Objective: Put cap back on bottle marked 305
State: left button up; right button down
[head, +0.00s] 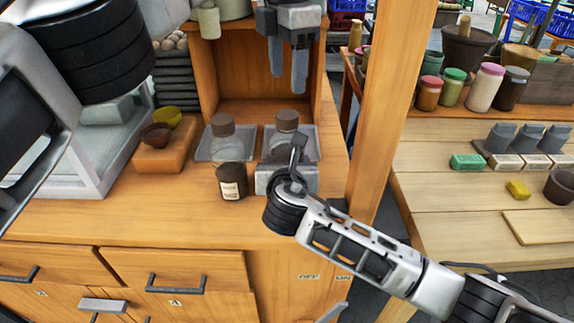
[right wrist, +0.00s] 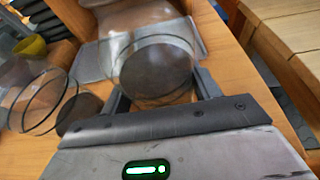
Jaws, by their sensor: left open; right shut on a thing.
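Two clear glass bottles with brown tops and dark lower parts stand on the wooden bench. The left bottle (head: 231,180) carries a pale label too small to read. The right bottle (head: 287,121) is largely hidden by my right gripper (head: 285,178), which is shut on it. In the right wrist view its glass and a dark round (right wrist: 155,68) show between the fingers. The left bottle (right wrist: 40,102) is beside it there. My left gripper (head: 287,70) is open and empty, fingers down, above and behind the right bottle. I cannot read 305 anywhere.
Shallow grey trays (head: 203,151) lie behind the bottles. An orange block (head: 158,160) with a brown bowl and a yellow bowl is at left. A wooden post (head: 385,100) stands right of the bench. The bench front left of the bottles is clear.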

aim_at(287, 114)
pick_arm(q)
jog(key=n, duration=0.3)
jog(key=shift+n, duration=0.4)
jog(key=n, duration=1.9)
jog(key=shift+n, duration=0.3)
jog(key=n, duration=0.6)
jog(key=shift+n, duration=0.4)
jog(key=shift+f, duration=0.1)
jog(key=shift+f, duration=3.9)
